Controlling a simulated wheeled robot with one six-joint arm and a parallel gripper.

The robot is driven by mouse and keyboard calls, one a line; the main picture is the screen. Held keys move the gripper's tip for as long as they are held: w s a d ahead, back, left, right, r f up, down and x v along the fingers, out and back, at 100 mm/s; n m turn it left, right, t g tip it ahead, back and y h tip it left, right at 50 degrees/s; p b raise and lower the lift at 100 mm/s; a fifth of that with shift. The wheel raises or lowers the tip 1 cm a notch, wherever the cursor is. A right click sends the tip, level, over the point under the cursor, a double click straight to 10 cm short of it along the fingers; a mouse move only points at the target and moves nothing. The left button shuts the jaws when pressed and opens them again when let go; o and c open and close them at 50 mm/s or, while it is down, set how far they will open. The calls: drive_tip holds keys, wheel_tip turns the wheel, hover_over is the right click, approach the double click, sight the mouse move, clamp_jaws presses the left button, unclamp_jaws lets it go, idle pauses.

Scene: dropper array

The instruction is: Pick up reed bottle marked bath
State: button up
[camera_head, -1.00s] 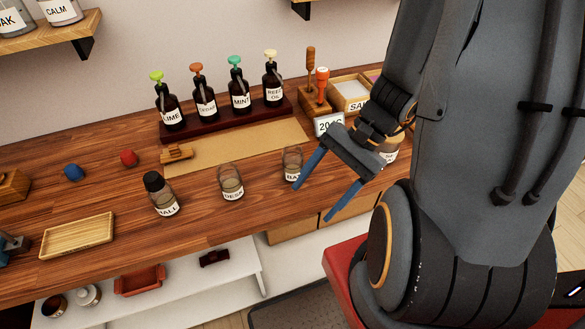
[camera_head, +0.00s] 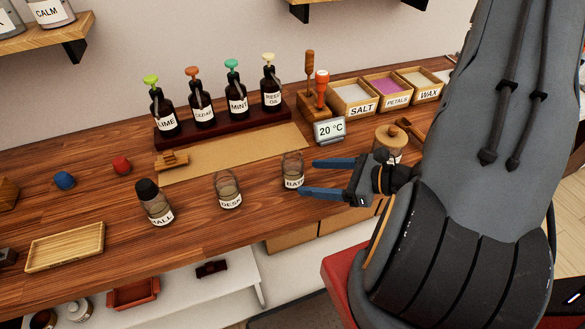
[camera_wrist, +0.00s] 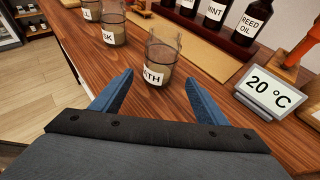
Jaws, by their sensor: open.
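The reed bottle marked bath (camera_head: 293,171) is a small open-topped glass bottle with a white label, upright on the wooden counter. In the wrist view the same bath bottle (camera_wrist: 161,61) stands just beyond and between the fingertips, its label partly cut off at the left. My gripper (camera_head: 307,177) is open, with its two blue fingers pointing left at the bottle. In the wrist view my gripper (camera_wrist: 160,88) shows empty space between the fingers. In the head view the near fingertip comes close to the label; I cannot tell whether it touches.
A desk bottle (camera_head: 228,190) and a dark-capped hall bottle (camera_head: 154,204) stand to the left. A temperature display (camera_head: 329,130) stands behind the gripper. Pump bottles stand on a dark rack (camera_head: 226,124) at the back. A lidded jar (camera_head: 390,141) is close to my arm.

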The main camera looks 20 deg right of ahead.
sight(303, 176)
drive_tip(key=p+x, duration=0.2)
drive_tip(key=x, duration=0.2)
drive_tip(key=shift+a+r, duration=0.15)
drive_tip(key=shift+w+a+f+p, duration=0.3)
drive_tip(key=shift+w+a, duration=0.05)
drive_tip(key=shift+w, duration=0.05)
drive_tip(key=c, duration=1.3)
drive_tip(key=shift+r, duration=0.15)
